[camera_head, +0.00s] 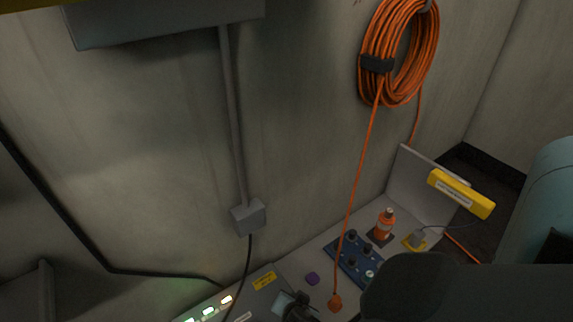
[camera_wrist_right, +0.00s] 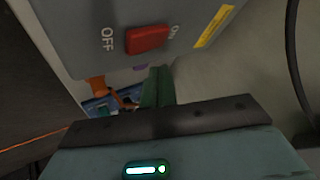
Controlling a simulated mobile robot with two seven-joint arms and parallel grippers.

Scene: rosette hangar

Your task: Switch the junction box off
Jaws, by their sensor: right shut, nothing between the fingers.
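The grey junction box (camera_head: 250,300) is at the bottom of the head view, cut off by the frame edge, with a yellow label on top. In the right wrist view its grey face (camera_wrist_right: 90,30) carries a red switch (camera_wrist_right: 147,39) between the words OFF and ON. I cannot tell which way the switch is set. My right gripper (camera_wrist_right: 157,84) is shut and empty, its fingers close to the box edge below the switch in that picture. Contact cannot be made out. In the head view my right arm partly hides this area. My left gripper is not in view.
Lit indicators (camera_head: 208,311) glow at the bottom.

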